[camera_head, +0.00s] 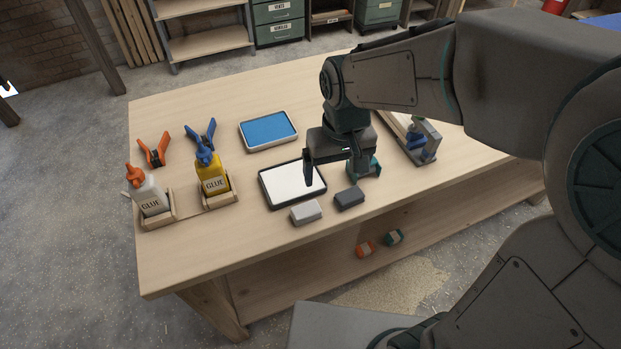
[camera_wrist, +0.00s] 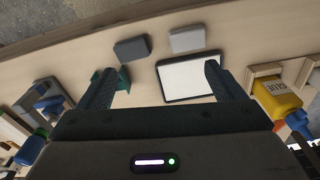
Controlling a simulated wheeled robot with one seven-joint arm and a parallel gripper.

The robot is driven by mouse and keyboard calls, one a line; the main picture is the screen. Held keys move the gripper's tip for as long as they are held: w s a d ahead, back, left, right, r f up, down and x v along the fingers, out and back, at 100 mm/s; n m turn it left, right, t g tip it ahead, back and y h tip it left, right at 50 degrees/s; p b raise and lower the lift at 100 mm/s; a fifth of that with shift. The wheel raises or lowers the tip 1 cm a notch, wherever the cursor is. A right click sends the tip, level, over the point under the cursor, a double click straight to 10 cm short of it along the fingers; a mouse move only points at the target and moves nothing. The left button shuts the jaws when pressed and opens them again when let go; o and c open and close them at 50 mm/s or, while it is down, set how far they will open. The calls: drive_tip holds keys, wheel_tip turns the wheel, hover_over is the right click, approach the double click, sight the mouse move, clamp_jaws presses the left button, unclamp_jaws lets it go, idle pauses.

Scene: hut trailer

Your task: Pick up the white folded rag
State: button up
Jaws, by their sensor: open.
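The white folded rag (camera_head: 306,211) lies on the workbench near its front edge, just in front of a white tray with a black rim (camera_head: 276,194). In the wrist view the white rag (camera_wrist: 187,40) is at the top, beyond the fingertips. A dark grey folded rag (camera_head: 349,197) lies to its right in the head view, and to its left in the wrist view (camera_wrist: 132,49). My gripper (camera_head: 331,178) is open and empty above the bench, over the tray's right side. It also shows in the wrist view (camera_wrist: 158,72), with its fingers spread apart.
A blue tray (camera_head: 268,131) lies behind. Glue bottles in wooden holders, white (camera_head: 149,194) and yellow (camera_head: 213,177), and orange (camera_head: 154,149) and blue (camera_head: 201,134) clamps stand left. A teal object (camera_head: 374,168) is beside my gripper. The bench's front-left (camera_head: 190,250) is clear.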

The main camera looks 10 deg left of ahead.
drive_tip(key=n+p, duration=0.1)
drive_tip(key=n, duration=0.1)
hover_over(306, 209)
drive_tip(key=f, duration=0.9)
drive_tip(key=shift+a+f+p, duration=0.15)
drive_tip(key=shift+a+p, duration=0.05)
drive_tip(key=shift+p, duration=0.1)
drive_tip(key=shift+d+f+p, duration=0.2)
drive_tip(key=shift+f+p, duration=0.4)
drive_tip(key=shift+f, duration=2.15)
drive_tip(key=c, duration=1.1)
